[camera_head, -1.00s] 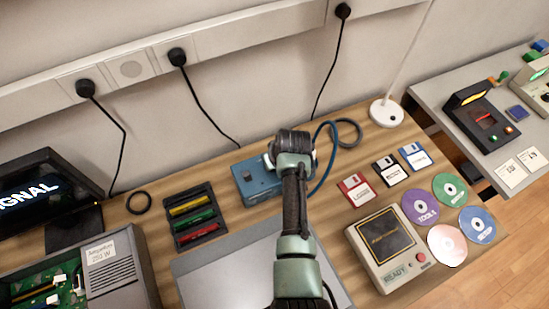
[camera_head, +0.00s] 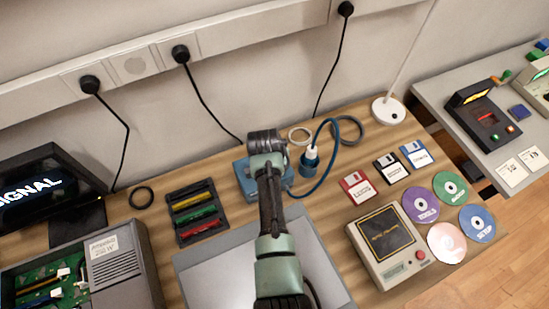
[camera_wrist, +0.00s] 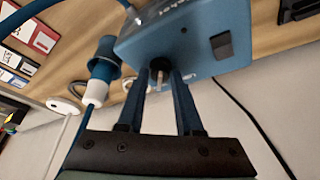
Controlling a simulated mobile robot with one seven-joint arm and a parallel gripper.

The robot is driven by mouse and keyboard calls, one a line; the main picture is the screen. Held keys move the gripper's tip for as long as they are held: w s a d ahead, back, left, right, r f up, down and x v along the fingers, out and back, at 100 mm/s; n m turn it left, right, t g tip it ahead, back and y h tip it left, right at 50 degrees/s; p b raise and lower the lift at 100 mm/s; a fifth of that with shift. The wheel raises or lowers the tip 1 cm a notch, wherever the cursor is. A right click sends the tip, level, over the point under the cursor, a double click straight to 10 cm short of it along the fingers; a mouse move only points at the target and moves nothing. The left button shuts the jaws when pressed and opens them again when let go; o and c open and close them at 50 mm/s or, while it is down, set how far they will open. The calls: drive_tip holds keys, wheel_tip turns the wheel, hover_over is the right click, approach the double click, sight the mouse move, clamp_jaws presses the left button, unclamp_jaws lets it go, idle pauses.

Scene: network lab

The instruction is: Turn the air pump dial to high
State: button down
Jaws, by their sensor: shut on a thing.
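The air pump is a blue box (camera_head: 243,183) at the back middle of the table, partly hidden behind my arm in the head view. In the wrist view the pump (camera_wrist: 195,25) fills the upper middle, with a black switch (camera_wrist: 221,46) on its face. The dial (camera_wrist: 159,66) is a small knob low on that face, between my fingertips. My gripper (camera_wrist: 160,78) is shut on the dial. Its pointer and any setting marks cannot be read. In the head view the fingers are hidden behind my wrist.
A blue fitting with a white tip (camera_head: 311,161) stands close to the right of the pump, on a looping blue hose (camera_head: 331,122). A rack of coloured modules (camera_head: 196,212) lies to the left. Floppy disks (camera_head: 357,187) lie to the right. A grey panel (camera_head: 215,265) lies in front.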

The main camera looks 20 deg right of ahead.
idle(0.4)
drive_tip(key=c, duration=0.6)
unclamp_jaws()
drive_tip(key=v, duration=1.3)
drive_tip(key=shift+w, duration=0.1)
